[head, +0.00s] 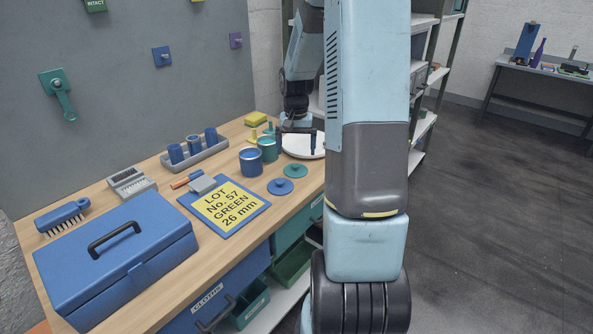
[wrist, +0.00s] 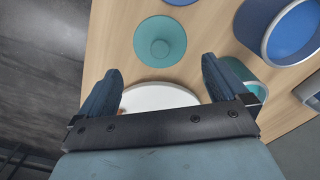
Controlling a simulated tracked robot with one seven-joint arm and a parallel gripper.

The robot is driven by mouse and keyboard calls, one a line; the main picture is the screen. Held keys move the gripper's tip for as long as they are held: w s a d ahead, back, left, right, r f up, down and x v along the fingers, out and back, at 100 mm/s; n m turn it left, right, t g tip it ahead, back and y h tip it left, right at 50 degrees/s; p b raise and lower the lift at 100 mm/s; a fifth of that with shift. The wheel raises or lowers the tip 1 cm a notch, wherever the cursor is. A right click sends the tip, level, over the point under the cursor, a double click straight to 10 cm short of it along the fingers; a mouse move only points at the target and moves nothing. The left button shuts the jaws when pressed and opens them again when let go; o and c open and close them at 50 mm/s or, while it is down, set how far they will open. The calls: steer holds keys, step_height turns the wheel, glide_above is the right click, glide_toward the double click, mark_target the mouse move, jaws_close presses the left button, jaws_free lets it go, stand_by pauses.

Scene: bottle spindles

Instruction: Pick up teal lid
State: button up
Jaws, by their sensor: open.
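The teal lid (head: 295,171) lies flat on the wooden bench, beside a blue lid (head: 281,186). It is a round disc with a small knob in the middle. In the wrist view the whole teal lid (wrist: 160,42) shows just beyond the fingertips, centred between them. My gripper (head: 296,147) is open and empty, over the white plate (head: 304,152) behind the lid. In the wrist view my gripper's fingers (wrist: 162,72) stand wide apart, with the white plate (wrist: 160,96) seen between them. Nothing touches the lid.
A blue cup (head: 251,164) and a teal cup (head: 268,152) stand left of the lids. A grey tray (head: 207,157) with blue cylinders, a clipboard (head: 252,208) with a yellow label and a blue toolbox (head: 120,260) occupy the bench's left part. The bench's right edge is near the lids.

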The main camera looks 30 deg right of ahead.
mark_target(295, 165)
steer(key=shift+s+a+f, duration=0.1)
steer(key=shift+f, duration=1.5)
steer(key=shift+s+a+f, duration=0.1)
steer(key=shift+f, duration=1.45)
steer(key=c, duration=0.9)
steer(key=shift+r, duration=0.1)
